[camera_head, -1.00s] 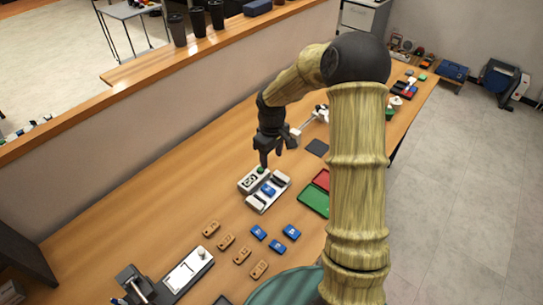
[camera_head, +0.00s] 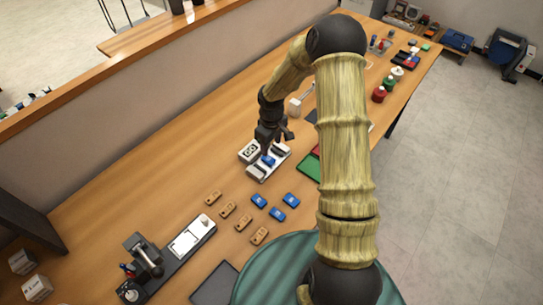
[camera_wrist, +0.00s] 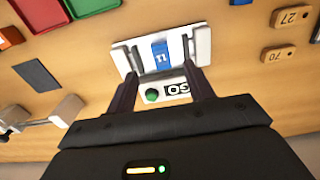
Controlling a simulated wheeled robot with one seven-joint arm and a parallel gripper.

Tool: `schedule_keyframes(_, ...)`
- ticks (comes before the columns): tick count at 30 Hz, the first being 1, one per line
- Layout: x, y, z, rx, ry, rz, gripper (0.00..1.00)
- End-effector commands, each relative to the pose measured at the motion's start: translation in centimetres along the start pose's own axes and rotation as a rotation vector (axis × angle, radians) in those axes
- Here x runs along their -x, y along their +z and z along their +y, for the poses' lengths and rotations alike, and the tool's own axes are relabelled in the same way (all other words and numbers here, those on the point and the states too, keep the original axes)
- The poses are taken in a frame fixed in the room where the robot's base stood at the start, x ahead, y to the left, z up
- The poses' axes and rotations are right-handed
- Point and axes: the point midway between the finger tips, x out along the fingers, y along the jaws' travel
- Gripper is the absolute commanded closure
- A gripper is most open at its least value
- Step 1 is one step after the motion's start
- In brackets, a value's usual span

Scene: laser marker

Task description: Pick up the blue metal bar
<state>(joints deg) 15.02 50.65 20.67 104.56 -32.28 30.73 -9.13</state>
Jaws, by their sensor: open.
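A blue metal bar (camera_head: 267,161) lies in the white marking fixture (camera_head: 256,172), between its two clamps. In the wrist view the bar (camera_wrist: 161,53) shows a white mark, and the fixture (camera_wrist: 178,76) has a green button and a "GO" label on its near side. My gripper (camera_head: 267,148) is just over the fixture. In the wrist view its two fingers (camera_wrist: 161,75) are apart, one on each side of the bar's line, with nothing between them. Whether the fingertips touch the fixture cannot be told.
Three other blue bars (camera_head: 277,214) and several tan numbered tags (camera_head: 243,222) lie on the table near the fixture. A green tray (camera_head: 309,168) is to the right of it. A device with a white plate (camera_head: 191,236) stands at the lower left. Bare wood lies left of the fixture.

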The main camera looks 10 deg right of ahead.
Motion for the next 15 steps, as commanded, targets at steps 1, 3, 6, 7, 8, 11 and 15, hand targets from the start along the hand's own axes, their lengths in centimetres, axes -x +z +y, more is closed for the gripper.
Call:
schedule_keyframes(1, -0.8, 0.0, 0.0, -0.001, -0.002, -0.002, 0.47)
schedule_keyframes(3, -1.9, 0.0, -0.1, 0.0, -0.002, -0.002, 0.47)
schedule_keyframes(6, -3.5, 0.0, -0.1, -0.001, -0.002, -0.003, 0.47)
schedule_keyframes(7, -4.0, 0.0, -0.1, 0.0, -0.002, -0.003, 0.47)
schedule_keyframes(8, -4.4, 0.0, 0.0, 0.001, -0.001, -0.002, 0.47)
schedule_keyframes(11, -6.0, 0.1, -0.1, 0.0, -0.002, -0.003, 0.47)
schedule_keyframes(15, -7.7, 0.0, 0.0, -0.001, -0.001, -0.001, 0.47)
